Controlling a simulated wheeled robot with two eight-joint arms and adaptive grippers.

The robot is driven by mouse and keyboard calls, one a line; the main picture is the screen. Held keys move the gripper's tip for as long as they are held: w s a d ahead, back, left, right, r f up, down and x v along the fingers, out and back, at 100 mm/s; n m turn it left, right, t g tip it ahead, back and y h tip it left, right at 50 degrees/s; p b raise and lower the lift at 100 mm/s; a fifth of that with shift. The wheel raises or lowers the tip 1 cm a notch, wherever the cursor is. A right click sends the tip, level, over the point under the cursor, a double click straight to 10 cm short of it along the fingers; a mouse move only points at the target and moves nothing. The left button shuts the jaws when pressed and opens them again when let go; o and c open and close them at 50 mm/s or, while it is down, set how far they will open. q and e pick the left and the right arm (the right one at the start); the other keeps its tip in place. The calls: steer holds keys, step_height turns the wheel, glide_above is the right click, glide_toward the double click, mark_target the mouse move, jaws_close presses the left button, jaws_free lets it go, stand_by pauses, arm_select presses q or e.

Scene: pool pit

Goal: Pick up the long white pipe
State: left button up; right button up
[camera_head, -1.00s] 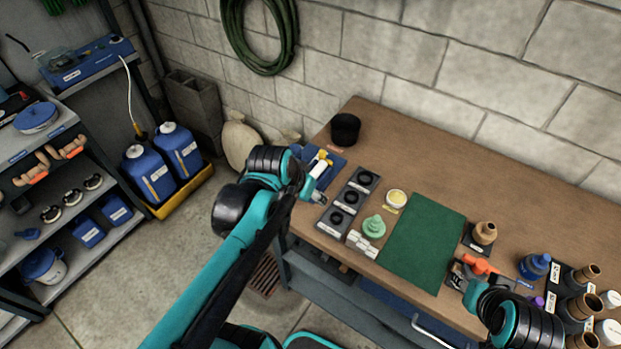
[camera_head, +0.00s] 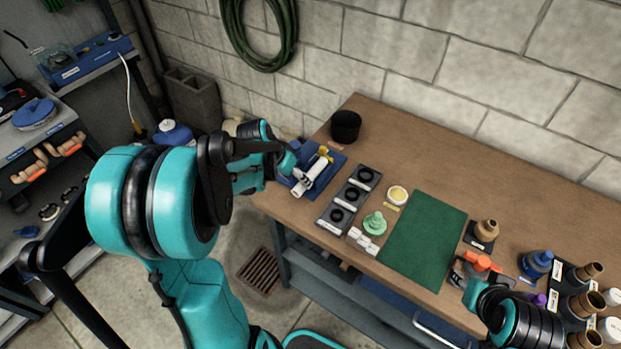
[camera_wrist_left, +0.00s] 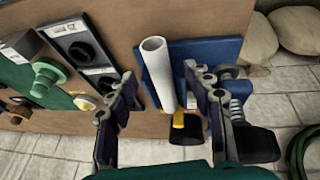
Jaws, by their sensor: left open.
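The long white pipe (camera_head: 312,175) lies on a blue tray (camera_head: 333,160) at the left end of the bench. A yellow part shows by its far end. My left gripper (camera_head: 288,172) is open beside the tray, partly hidden by its own wrist. In the left wrist view, the white pipe (camera_wrist_left: 158,72) stands out between the two spread fingers of the left gripper (camera_wrist_left: 160,82), with no clear contact. My right gripper (camera_head: 462,276) is low at the bench's front edge, near an orange-handled item; its jaws are too small to read.
Black ring holders (camera_head: 350,195), a light green part (camera_head: 375,222) and a green mat (camera_head: 425,235) lie right of the tray. A black cup (camera_head: 346,126) stands behind it. Brown and blue fittings crowd the right end. The back of the bench is mostly clear.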

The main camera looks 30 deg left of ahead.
mark_target(311, 176)
arm_select(q)
steer(key=b+x, duration=0.1)
steer(key=x, duration=0.2)
steer(key=shift+w+f, duration=0.1)
steer(key=shift+f, duration=0.1)
steer(key=shift+r, duration=0.1)
jaws_close()
